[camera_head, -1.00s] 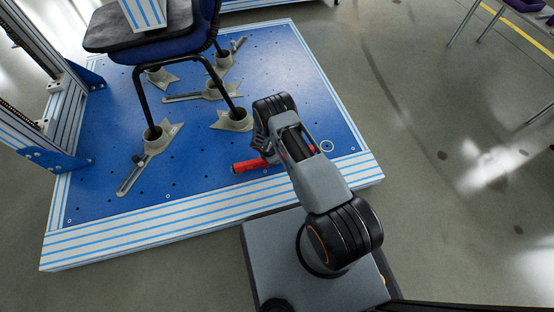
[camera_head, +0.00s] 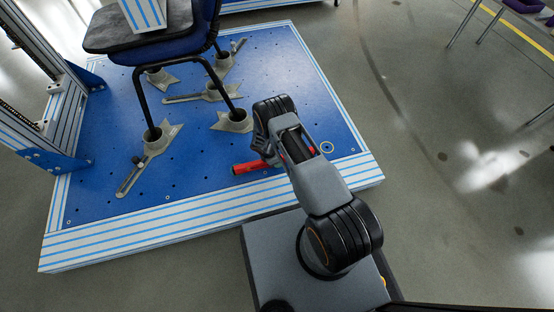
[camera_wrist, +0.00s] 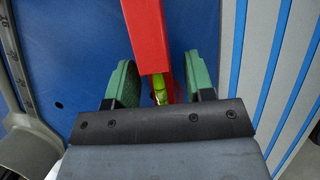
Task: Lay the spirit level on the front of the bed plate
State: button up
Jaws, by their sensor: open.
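The red spirit level (camera_head: 249,167) lies on the front part of the blue bed plate (camera_head: 215,185), near its striped front edge, partly hidden behind my arm. In the wrist view the spirit level (camera_wrist: 152,35) runs between the two green fingertips, with its yellow-green vial showing. My gripper (camera_wrist: 160,85) is open around the level, with a gap visible on each side. The bed plate (camera_wrist: 90,50) shows blue beneath the level. In the head view my gripper is mostly hidden by my own arm.
A chair (camera_head: 180,40) stands on the bed plate, its legs in grey foot clamps (camera_head: 232,121). A striped frame upright (camera_head: 62,115) stands at the left. The striped front edge (camera_head: 150,225) is bare. Open floor lies to the right.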

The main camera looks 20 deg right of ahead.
jog(key=p+v, duration=0.4)
jog(key=v, duration=0.7)
jog(key=shift+a+r, duration=0.1)
jog(key=shift+r, duration=0.25)
jog(key=s+d+r+m+y, duration=0.2)
jog(key=r+m, duration=0.7)
jog(key=r, duration=1.8)
jog(key=s+d+r+m+t+y, duration=0.2)
jog(key=s+r+m, duration=0.7)
jog(key=s+r, duration=0.5)
jog(key=s, duration=0.4)
jog(key=shift+s+d+r+t, duration=0.15)
jog(key=shift+s+r+t, duration=0.15)
jog(key=shift+s, duration=0.05)
jog(key=shift+p, duration=0.3)
